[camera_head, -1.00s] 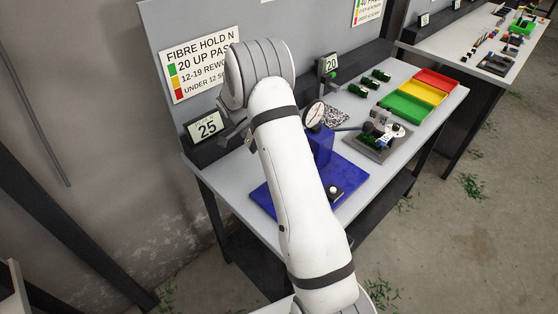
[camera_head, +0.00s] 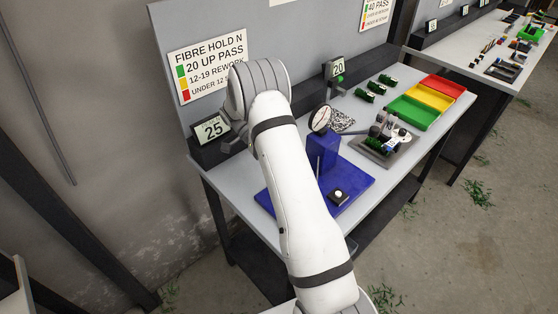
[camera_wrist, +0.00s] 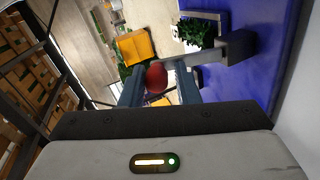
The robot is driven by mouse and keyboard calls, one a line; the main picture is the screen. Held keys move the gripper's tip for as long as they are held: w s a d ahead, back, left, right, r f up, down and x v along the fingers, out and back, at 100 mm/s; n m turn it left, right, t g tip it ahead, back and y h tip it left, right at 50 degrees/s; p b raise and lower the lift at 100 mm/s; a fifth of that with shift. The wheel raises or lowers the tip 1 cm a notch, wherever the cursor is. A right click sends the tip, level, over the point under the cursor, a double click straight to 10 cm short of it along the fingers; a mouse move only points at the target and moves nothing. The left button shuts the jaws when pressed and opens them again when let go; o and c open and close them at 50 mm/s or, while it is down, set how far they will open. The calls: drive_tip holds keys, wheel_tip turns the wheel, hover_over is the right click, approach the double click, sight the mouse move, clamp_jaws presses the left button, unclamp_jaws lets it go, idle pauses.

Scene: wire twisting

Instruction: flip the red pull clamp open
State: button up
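In the wrist view a round red knob (camera_wrist: 156,77), which looks like the red pull clamp's handle end, shows between or just beyond my fingertips. A pale bar (camera_wrist: 196,55) runs from near the knob to a dark block (camera_wrist: 237,46) over the blue base. My gripper (camera_wrist: 160,85) has its two blue-grey fingers apart, with a gap at least on the right of the knob. I cannot tell whether the left finger touches it. In the head view the blue fixture (camera_head: 350,187) with a round dial (camera_head: 321,118) stands on the bench; my arm hides the clamp and gripper.
Green, yellow and red trays (camera_head: 433,97) lie at the bench's right end. A grey plate with small parts (camera_head: 387,146) lies in front of them. Small displays reading 25 (camera_head: 213,130) and 20 (camera_head: 336,69) stand along the back. Another bench (camera_head: 490,50) is behind right.

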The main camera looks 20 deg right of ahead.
drive_tip(key=o, duration=0.3)
drive_tip(key=shift+w+r, duration=0.1)
